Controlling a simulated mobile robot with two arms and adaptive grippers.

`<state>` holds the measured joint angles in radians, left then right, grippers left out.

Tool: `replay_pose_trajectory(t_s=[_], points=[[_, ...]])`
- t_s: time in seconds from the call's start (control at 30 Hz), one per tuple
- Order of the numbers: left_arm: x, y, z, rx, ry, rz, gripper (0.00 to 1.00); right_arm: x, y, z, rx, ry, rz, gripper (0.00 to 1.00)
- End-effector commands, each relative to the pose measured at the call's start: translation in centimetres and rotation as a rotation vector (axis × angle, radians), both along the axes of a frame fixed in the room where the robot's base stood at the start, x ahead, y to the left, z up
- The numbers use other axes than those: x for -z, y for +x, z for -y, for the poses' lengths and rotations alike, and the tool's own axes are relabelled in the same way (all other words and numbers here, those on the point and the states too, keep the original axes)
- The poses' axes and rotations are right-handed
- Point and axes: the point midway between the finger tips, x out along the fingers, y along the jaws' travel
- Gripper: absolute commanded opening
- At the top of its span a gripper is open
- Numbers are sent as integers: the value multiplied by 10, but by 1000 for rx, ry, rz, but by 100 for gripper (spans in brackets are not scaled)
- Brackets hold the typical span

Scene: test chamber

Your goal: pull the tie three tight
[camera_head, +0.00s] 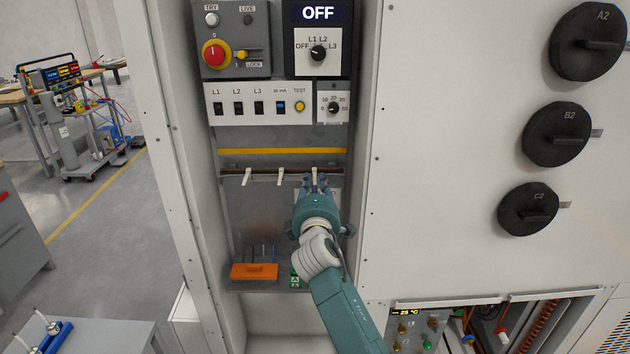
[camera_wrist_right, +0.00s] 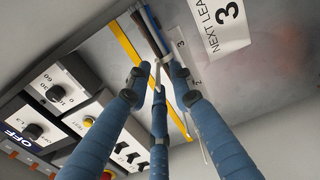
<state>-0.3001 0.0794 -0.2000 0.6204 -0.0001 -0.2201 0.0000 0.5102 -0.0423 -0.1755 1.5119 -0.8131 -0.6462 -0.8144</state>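Three white ties hang in a row along a dark cable bundle (camera_head: 262,170) in the cabinet recess: a left tie (camera_head: 247,176), a middle tie (camera_head: 281,176) and a right tie (camera_head: 314,174). My right gripper (camera_head: 315,183) is at the right tie, with its fingers parted on either side of it. In the right wrist view the blue fingers (camera_wrist_right: 158,80) surround a white tie strip (camera_wrist_right: 157,73), with gaps between them. The fingers partly hide the tie. My left gripper is not in view.
A yellow strip (camera_head: 282,151) and a switch panel (camera_head: 275,103) are above the ties. An orange holder (camera_head: 254,271) with several thin tools sits on the ledge below. Black round knobs (camera_head: 556,134) stand out from the panel at right.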

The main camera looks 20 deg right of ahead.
Motion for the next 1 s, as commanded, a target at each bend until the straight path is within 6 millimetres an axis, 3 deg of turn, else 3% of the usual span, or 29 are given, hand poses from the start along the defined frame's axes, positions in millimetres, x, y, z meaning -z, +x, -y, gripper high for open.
replay_pose_trajectory(t_s=[0.43,1.0], points=[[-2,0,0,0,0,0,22,-3,-2,0,0,-1,3,22],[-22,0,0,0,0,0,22,-3,-46,-13,-1,0,2,22]])
